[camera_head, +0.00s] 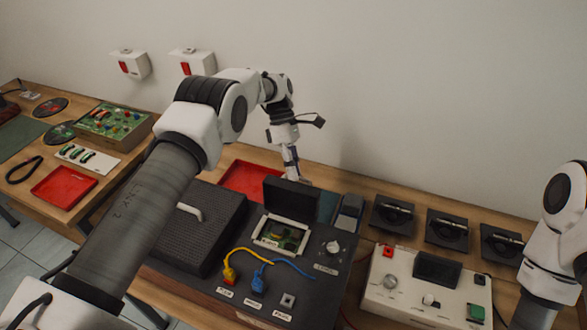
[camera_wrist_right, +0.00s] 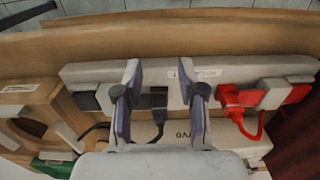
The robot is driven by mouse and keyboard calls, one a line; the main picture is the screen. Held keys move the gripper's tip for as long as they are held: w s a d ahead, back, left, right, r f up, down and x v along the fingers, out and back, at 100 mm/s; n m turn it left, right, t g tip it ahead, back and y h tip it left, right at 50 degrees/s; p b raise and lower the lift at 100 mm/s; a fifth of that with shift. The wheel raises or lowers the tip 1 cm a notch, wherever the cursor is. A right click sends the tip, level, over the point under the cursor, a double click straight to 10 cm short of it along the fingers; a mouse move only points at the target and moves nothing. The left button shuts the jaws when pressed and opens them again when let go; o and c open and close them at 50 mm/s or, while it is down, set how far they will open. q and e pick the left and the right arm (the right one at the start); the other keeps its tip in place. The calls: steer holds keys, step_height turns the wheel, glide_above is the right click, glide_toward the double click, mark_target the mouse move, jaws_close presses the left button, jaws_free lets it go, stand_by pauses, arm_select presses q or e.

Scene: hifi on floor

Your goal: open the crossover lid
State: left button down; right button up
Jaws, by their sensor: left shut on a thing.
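The crossover lid (camera_head: 289,193) is a dark panel standing upright behind a light-framed opening (camera_head: 282,235) in the black hi-fi console. A green circuit board shows inside the opening. My left gripper (camera_head: 293,172) comes down from above and behind onto the upper edge of the lid and is shut on it; the fingertips are partly hidden by the lid. My right gripper (camera_wrist_right: 160,75) is open in the right wrist view, with nothing between its fingers. Its tips are out of the head view.
A power strip (camera_wrist_right: 220,73) with black and red plugs lies beyond my right fingers. Yellow and blue leads (camera_head: 248,257) lie on the console. A ribbed dark cover (camera_head: 205,225) stands left, a cream control box (camera_head: 420,285) right. A red tray (camera_head: 250,180) lies behind.

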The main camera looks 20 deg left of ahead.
arm_select(q)
steer(key=shift+s+d+f, duration=0.1)
steer(key=shift+s+f, duration=0.05)
steer(key=shift+f, duration=0.15)
steer(key=c, duration=1.2)
jaws_free()
steer(key=shift+d+r, duration=0.15)
step_height(320, 180, up, 10)
